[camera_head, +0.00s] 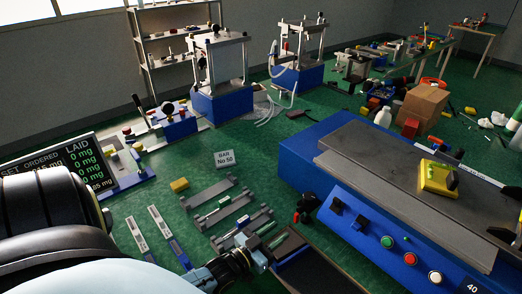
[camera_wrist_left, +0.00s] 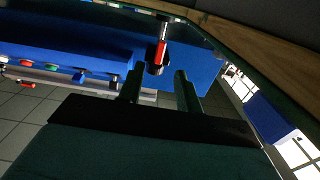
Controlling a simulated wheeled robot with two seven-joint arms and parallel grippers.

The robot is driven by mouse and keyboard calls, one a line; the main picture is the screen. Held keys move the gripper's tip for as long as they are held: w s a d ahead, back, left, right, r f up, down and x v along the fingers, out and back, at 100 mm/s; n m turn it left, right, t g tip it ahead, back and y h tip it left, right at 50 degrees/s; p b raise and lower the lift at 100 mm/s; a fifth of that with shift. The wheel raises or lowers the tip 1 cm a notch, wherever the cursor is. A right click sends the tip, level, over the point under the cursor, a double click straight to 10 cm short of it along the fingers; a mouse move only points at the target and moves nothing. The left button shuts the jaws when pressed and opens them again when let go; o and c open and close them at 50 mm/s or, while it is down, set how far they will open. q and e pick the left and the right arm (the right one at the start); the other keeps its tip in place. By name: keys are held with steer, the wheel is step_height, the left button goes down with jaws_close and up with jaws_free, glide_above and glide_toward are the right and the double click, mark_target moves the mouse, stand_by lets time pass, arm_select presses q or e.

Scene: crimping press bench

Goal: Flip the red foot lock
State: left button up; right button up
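The red foot lock (camera_wrist_left: 161,52) shows in the left wrist view as a red piece with a black end, by the blue press body. In the head view, a small black and red part (camera_head: 298,216) at the near left corner of the blue press (camera_head: 300,160) looks like the same lock. My left gripper (camera_head: 273,234) is just left of and nearer than it. In the left wrist view its two dark green fingers (camera_wrist_left: 158,80) are apart with nothing between them. The lock lies beyond the fingertips, roughly in line with the gap. I do not see my right gripper.
The press front has several buttons (camera_head: 387,241), and a yellow block (camera_head: 438,177) sits on its grey top.

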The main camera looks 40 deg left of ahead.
arm_select(q)
steer(key=s, duration=0.6)
steer(key=shift+a, duration=0.25)
stand_by(0.5)
